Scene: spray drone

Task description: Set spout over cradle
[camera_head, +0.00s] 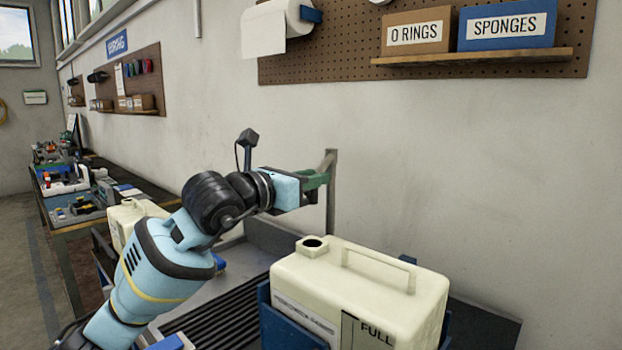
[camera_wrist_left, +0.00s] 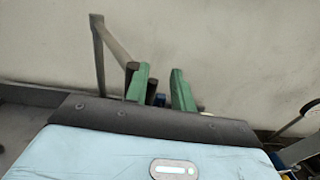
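A grey metal post (camera_head: 331,195) with a short arm at its top stands by the wall; I take it for the spout's support, but cannot make out the spout's outlet. My left gripper (camera_head: 318,180) has green fingers beside this post. In the left wrist view the post (camera_wrist_left: 98,62) is left of the fingers, its slanting arm running down toward a dark round end (camera_wrist_left: 131,73) by the left finger. The left gripper (camera_wrist_left: 160,88) has its fingers apart, wall showing between them. A blue cradle (camera_head: 285,325) holds a cream jug (camera_head: 375,285) marked FULL, its mouth open. My right gripper is out of view.
Another cream jug (camera_head: 128,215) stands behind my left arm. A ribbed dark tray (camera_head: 235,315) lies left of the cradle. A pegboard shelf (camera_head: 475,57) with boxes hangs above, and a workbench (camera_head: 85,222) stands at far left.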

